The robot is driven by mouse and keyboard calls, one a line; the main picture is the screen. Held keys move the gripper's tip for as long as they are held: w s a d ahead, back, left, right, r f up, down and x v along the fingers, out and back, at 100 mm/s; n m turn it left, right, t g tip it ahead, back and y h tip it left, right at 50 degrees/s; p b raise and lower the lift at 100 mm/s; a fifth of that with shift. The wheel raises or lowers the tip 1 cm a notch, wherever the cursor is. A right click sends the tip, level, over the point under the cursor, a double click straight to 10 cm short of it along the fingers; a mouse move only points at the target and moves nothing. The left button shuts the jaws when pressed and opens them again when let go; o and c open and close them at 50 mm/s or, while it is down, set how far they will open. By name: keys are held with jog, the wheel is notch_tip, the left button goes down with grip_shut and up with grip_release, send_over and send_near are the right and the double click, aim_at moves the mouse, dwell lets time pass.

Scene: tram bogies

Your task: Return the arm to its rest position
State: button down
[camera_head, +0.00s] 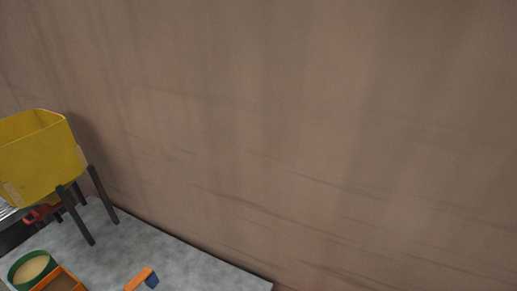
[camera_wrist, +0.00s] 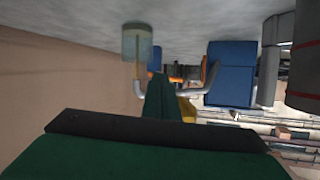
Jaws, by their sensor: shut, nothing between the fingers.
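My gripper (camera_wrist: 158,85) shows in the wrist view, with a wide green body and black strip along the bottom and narrow green fingers beyond. The fingers are together with nothing seen between them. No part of my arm shows in the head view, so the arm's full pose is hidden.
In the head view, a yellow bin (camera_head: 41,155) on dark legs stands on a grey surface (camera_head: 190,264) with a green round container (camera_head: 19,258), an orange tray (camera_head: 62,281) and an orange-blue item (camera_head: 141,279). A brown wall (camera_head: 300,120) fills the rest. The wrist view shows a blue block (camera_wrist: 231,74) and grey cylinders (camera_wrist: 270,60).

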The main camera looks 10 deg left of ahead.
jog(key=s+d+m+t+h, duration=0.1)
jog(key=d, duration=0.2)
jog(key=s+d+f+m+h, duration=0.1)
jog(key=s+d, duration=0.1)
jog(key=d, duration=0.1)
jog(key=s+d+f+m+t+h, duration=0.1)
jog(key=s+d, duration=0.1)
jog(key=d, duration=0.2)
jog(key=shift+m+t+h, duration=0.3)
jog(key=s+d+r+m+t+h, duration=0.2)
jog(key=s+d+r+m+h, duration=0.15)
jog(key=s+d, duration=0.55)
jog(key=s+d+r+m+t+h, duration=0.2)
jog(key=s+d+r+h, duration=0.2)
jog(key=s+d+r, duration=0.5)
notch_tip(320, 180, up, 4)
jog(key=shift+s+d+f, duration=0.1)
jog(key=shift+s+d, duration=0.1)
jog(key=shift+d, duration=0.9)
jog(key=shift+a, duration=0.15)
